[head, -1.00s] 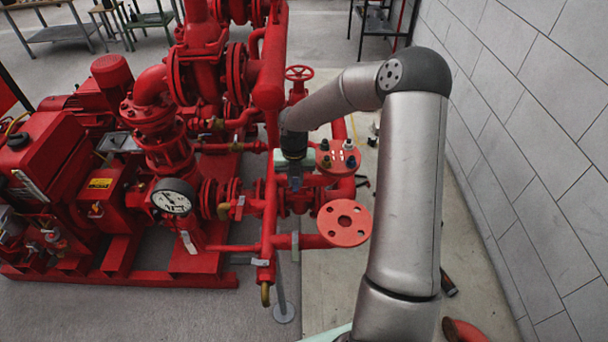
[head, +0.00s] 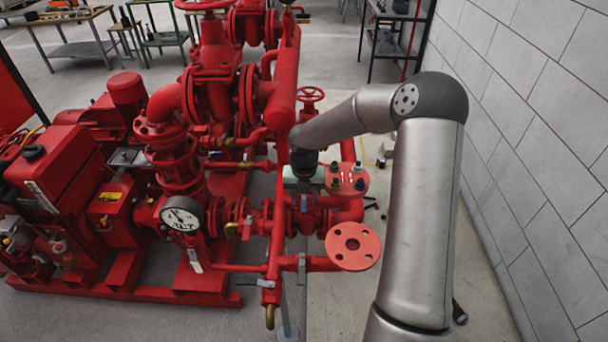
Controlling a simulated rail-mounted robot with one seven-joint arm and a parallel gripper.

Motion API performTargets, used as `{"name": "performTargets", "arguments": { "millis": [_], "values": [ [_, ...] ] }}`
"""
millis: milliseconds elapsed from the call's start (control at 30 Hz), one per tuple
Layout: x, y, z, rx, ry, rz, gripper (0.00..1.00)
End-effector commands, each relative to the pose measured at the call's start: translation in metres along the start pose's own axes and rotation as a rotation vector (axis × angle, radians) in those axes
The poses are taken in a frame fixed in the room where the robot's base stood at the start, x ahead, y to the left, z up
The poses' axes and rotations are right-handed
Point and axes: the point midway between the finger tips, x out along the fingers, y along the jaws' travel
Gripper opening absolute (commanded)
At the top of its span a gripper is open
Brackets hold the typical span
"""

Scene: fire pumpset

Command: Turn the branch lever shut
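The red pump set's pipework carries several small levers. One grey lever (head: 301,266) hangs upright on the pipe that ends in a round red flange (head: 353,246). Another grey lever (head: 262,283) lies roughly level above a brass outlet (head: 270,315). I cannot tell which one is the branch lever. My gripper (head: 304,193) points down behind the vertical red pipe, close to the valve pipework. Its fingers are small and dark, so their opening and any contact are unclear.
A flange with upright bolts (head: 347,179) stands just right of my gripper. A red handwheel (head: 311,95) is behind it. The grey block wall (head: 545,150) bounds the right side.

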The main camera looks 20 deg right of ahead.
Motion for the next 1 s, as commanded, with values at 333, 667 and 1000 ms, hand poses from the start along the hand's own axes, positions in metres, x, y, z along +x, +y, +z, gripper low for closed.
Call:
{"name": "performTargets", "arguments": {
  "millis": [333, 667, 1000],
  "values": [
    [-0.083, -0.001, 0.001, 0.002, -0.008, 0.0, 0.39],
    [-0.147, 0.0, 0.001, -0.001, -0.005, 0.0, 0.39],
    [-0.161, 0.0, 0.0, -0.001, -0.001, 0.001, 0.39]
  ]
}}
